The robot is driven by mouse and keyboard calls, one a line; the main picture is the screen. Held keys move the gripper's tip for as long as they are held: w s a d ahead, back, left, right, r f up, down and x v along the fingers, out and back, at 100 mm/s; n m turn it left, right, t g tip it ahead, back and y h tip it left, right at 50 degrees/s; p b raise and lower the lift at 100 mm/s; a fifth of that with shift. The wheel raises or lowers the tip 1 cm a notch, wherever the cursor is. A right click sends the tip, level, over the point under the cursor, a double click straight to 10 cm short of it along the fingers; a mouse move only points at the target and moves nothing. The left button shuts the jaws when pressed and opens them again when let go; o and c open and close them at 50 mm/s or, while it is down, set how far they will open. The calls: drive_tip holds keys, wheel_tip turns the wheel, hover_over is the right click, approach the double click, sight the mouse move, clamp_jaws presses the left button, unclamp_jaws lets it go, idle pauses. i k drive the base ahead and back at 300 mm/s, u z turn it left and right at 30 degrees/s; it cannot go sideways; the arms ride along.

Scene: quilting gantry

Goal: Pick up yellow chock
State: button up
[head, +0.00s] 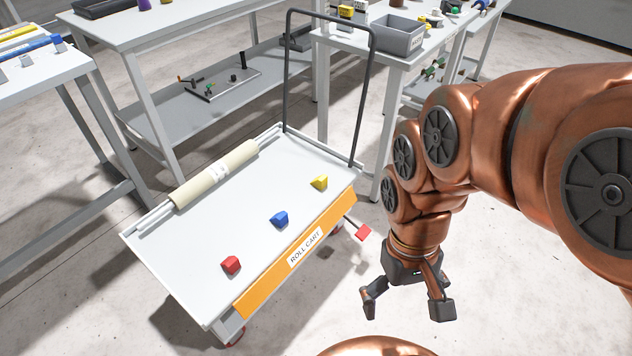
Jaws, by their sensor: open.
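The yellow chock (320,182) is a small wedge-shaped block. It sits on the white top of the roll cart (190,258), near the cart's right end and its orange-labelled edge. My gripper (408,304) is open and empty, pointing down. In the picture it is beyond the cart's orange edge, to the right of and below the yellow chock, apart from it. Nothing hides the chock.
A blue chock (280,219) and a red chock (231,265) sit along the same edge of the cart. A cream roll (214,174) lies along the far side. A dark handle (364,100) rises at the cart's right end. Tables stand behind.

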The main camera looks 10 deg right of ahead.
sight(321, 182)
drive_tip(key=u, duration=3.35)
drive_tip(key=k, duration=1.4)
drive_tip(key=z, duration=1.25)
drive_tip(key=i, duration=0.5)
drive_tip(key=z, duration=0.1)
